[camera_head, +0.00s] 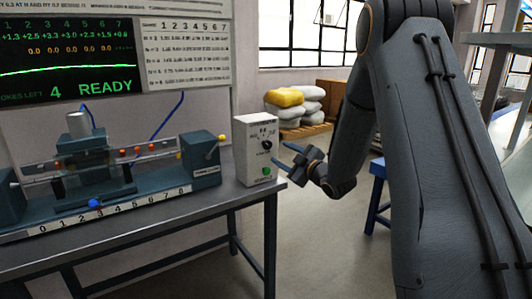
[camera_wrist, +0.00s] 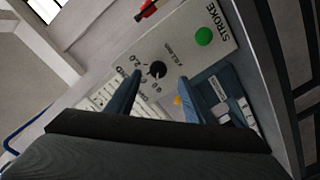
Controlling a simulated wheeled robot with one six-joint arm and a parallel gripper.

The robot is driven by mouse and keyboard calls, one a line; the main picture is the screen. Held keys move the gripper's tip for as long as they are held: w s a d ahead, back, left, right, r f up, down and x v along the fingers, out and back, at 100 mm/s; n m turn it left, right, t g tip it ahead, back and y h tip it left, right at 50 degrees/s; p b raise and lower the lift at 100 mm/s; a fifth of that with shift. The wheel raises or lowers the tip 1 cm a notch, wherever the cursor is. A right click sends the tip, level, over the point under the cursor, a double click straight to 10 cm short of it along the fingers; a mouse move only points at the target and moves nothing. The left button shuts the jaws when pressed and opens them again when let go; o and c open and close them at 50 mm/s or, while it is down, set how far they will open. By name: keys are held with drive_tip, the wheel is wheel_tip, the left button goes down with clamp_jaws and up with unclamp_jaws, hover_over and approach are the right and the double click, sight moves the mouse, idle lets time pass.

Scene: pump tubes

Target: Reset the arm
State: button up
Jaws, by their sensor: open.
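My gripper (camera_head: 287,157) is open and empty, held in the air just right of the white control box (camera_head: 257,150). In the wrist view the two blue fingers of my gripper (camera_wrist: 155,97) point toward the box face (camera_wrist: 215,22). That face has a black knob (camera_wrist: 157,69) and a green STROKE button (camera_wrist: 203,36). The knob appears between the fingers, but I cannot tell any contact. In the head view, the box's knob (camera_head: 267,145) and green button (camera_head: 266,171) are both uncovered. My arm fills the right side of the head view.
The pump rig (camera_head: 85,165) with its tube and orange beads stands on the table (camera_head: 150,222), left of the box. A screen (camera_head: 68,60) reads READY and strokes left 4. Sacks on a pallet (camera_head: 298,105) and a blue stool (camera_head: 377,190) stand behind. Open floor lies right of the table.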

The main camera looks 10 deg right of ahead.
drive_tip(key=s+a+f+m+g+h, duration=0.2)
drive_tip(key=s+f+m+g, duration=0.1)
drive_tip(key=s, duration=1.1)
drive_tip(key=s+a+f+m+g+h, duration=0.2)
drive_tip(key=s+m+g, duration=0.3)
drive_tip(key=s, duration=1)
drive_tip(key=s+a+f+m+g+h, duration=0.2)
drive_tip(key=s+f+m+g, duration=0.2)
drive_tip(key=s+g, duration=0.4)
drive_tip(key=s+m+p, duration=0.1)
drive_tip(key=s, duration=0.5)
drive_tip(key=shift+s+f+g, duration=0.15)
drive_tip(key=shift+g, duration=0.25)
